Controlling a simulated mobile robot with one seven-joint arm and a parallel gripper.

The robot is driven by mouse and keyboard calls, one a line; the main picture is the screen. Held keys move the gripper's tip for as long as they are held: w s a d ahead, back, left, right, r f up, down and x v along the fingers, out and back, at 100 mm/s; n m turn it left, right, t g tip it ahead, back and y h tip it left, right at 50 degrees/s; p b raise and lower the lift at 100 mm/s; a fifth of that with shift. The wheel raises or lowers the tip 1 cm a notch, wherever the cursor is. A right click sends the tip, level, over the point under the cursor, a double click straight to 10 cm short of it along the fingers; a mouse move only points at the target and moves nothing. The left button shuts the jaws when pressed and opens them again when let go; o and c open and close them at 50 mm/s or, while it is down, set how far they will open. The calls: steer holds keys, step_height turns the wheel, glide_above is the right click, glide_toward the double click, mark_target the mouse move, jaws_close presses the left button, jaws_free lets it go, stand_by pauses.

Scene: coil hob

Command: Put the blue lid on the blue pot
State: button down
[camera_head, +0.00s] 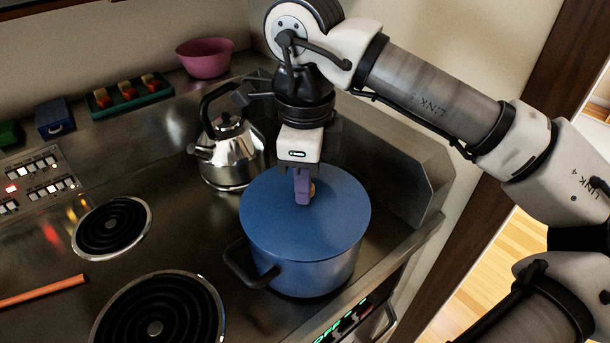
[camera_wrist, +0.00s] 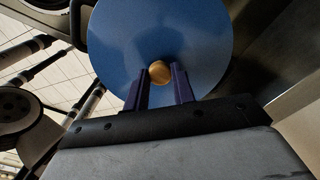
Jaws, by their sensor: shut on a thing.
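The blue pot (camera_head: 312,277) stands at the right front of the hob, with a dark handle at its left side. The blue lid (camera_head: 275,215) lies over the pot's mouth and looks about level. I cannot tell whether it rests fully on the rim. My gripper (camera_head: 303,193) points down at the lid's middle and is shut on its round wooden knob (camera_wrist: 160,72). In the wrist view the lid (camera_wrist: 200,35) fills the top middle, with the two purple fingers (camera_wrist: 160,84) on either side of the knob.
A steel kettle (camera_head: 230,155) stands close behind the pot to the left. Two coil burners (camera_head: 112,227) are bare at the left and front. A pink bowl (camera_head: 204,58) and a green tray (camera_head: 128,96) sit on the back ledge. A metal side wall (camera_head: 400,165) rises at right.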

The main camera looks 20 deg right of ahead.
steer(key=shift+f+b, duration=0.4)
steer(key=shift+b, duration=0.3)
stand_by(0.7)
steer(key=c, duration=1.1)
jaws_free()
steer(key=shift+o, duration=0.5)
steer(key=o, duration=0.4)
steer(key=shift+r, duration=0.15)
steer(key=shift+r+p, duration=2.3)
steer(key=shift+r, duration=1.1)
